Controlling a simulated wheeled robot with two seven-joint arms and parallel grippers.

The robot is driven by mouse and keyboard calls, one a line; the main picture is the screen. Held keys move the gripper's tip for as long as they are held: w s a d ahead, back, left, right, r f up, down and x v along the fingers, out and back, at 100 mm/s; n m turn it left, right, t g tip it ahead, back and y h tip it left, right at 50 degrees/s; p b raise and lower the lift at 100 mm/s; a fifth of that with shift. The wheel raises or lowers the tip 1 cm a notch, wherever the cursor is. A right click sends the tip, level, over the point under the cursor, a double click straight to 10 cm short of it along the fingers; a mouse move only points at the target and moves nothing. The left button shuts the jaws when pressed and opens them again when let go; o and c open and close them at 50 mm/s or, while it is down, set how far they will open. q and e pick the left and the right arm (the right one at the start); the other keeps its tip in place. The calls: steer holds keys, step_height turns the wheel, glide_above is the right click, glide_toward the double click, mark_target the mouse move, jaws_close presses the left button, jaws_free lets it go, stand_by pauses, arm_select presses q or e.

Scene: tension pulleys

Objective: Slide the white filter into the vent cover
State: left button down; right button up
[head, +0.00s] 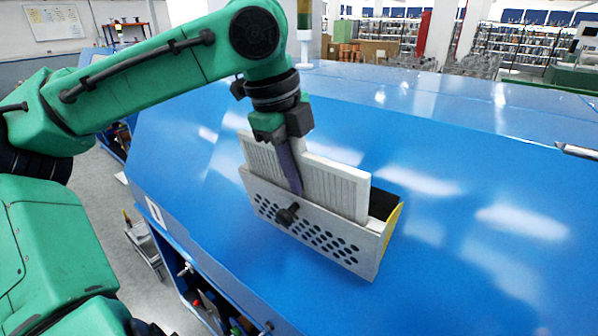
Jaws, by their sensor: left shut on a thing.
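The white filter (335,185) is a pleated panel standing upright, with its lower part inside the vent cover (315,231). Its upper part sticks out above the cover's front plate. The other finger is hidden behind the filter. My right gripper does not show.
The blue machine surface (470,190) is wide and clear right of the cover. A metal rod tip (577,151) shows at the right edge. A cart (146,245) stands on the floor at left. Shelves and boxes (375,50) are far behind.

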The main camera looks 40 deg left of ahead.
arm_select(q)
steer(key=shift+f, duration=0.1)
steer(key=shift+f, duration=0.4)
steer(key=shift+w+r, duration=0.1)
steer(key=shift+r, duration=0.1)
stand_by(1.0)
steer(key=shift+f, duration=0.25)
steer(key=shift+r, duration=0.4)
stand_by(0.5)
steer(key=shift+f, duration=0.15)
steer(key=shift+f, duration=0.15)
